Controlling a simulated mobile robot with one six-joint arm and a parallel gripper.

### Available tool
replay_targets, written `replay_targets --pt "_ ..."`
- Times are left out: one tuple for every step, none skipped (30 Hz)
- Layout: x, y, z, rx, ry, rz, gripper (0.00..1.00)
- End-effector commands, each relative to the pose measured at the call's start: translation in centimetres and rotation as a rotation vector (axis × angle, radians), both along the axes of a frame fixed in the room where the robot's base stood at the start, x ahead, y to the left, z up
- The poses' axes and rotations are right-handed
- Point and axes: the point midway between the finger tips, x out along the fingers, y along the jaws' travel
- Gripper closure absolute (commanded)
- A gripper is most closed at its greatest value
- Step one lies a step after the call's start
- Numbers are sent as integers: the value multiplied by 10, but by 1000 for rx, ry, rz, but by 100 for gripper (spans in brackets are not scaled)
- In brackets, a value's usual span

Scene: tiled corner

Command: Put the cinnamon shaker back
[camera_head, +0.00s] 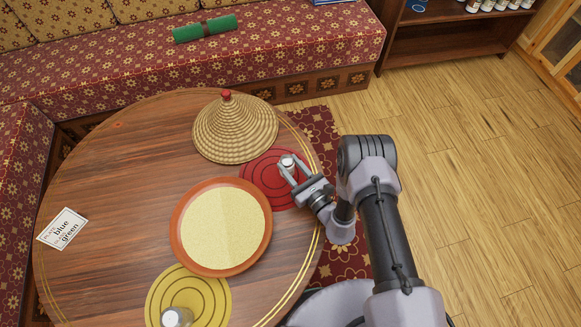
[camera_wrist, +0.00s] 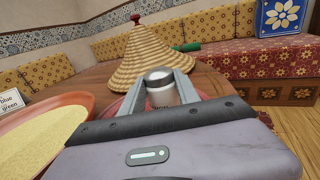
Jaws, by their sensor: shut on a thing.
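A small shaker with a silver cap (camera_head: 287,161) is between the fingers of my gripper (camera_head: 291,172), over the red round mat (camera_head: 262,192) at the table's right side. In the wrist view the shaker (camera_wrist: 160,90) is upright between both fingers; part of a label shows, but I cannot read it. I cannot tell whether its base touches the mat. Another silver-capped shaker (camera_head: 174,317) stands on the yellow round mat (camera_head: 215,290) at the front, cut off by the picture's lower edge. Which one holds cinnamon is not legible.
A woven cone (camera_head: 235,130) stands just behind the red mat. A terracotta dish of pale grain (camera_head: 177,243) lies left of my gripper. A shelf (camera_head: 440,45) with several jars stands back right.

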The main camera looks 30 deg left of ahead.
Motion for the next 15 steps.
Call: replay_targets --pt "0 0 2 0 0 0 100" --pt "0 0 2 0 0 0 100" --pt "0 0 2 0 0 0 100" --pt "0 0 1 0 0 0 100" --pt "0 0 -1 0 0 0 100" --pt "0 0 -2 0 0 0 100" --pt "0 0 -3 0 0 0 60" --pt "0 0 -2 0 0 0 55" --pt "0 0 -1 0 0 0 47" --pt "0 0 -1 0 0 0 41" --pt "0 0 -1 0 0 0 41" --pt "0 0 -1 0 0 0 41" --pt "0 0 -1 0 0 0 41" --pt "0 0 -1 0 0 0 41" --pt "0 0 -1 0 0 0 41"
